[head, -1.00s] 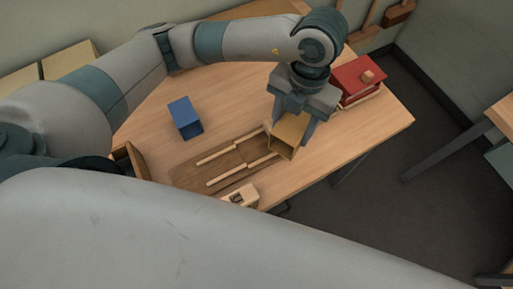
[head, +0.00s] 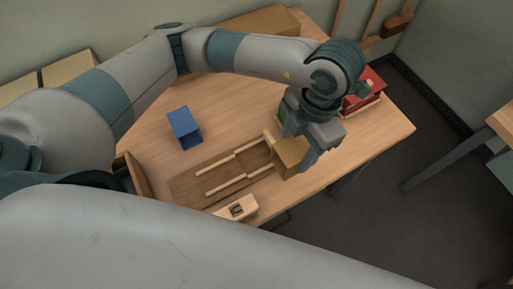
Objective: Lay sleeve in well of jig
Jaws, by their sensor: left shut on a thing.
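An ochre, box-like sleeve (head: 288,157) is in the jaws of my left gripper (head: 305,152), which is shut on it. The sleeve is at the right end of the jig (head: 190,184), a brown board with pale wooden rails. The gripper hides part of the sleeve, and I cannot tell whether the sleeve touches the jig or is just above it. A blue open-ended sleeve (head: 184,126) lies on the table behind the jig. My right gripper is not in view.
A red box (head: 372,88) stands at the table's right rear, behind my left wrist. A pale block with a dark slot (head: 237,207) sits at the front edge. The wooden table (head: 235,110) is clear between the blue sleeve and my left gripper.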

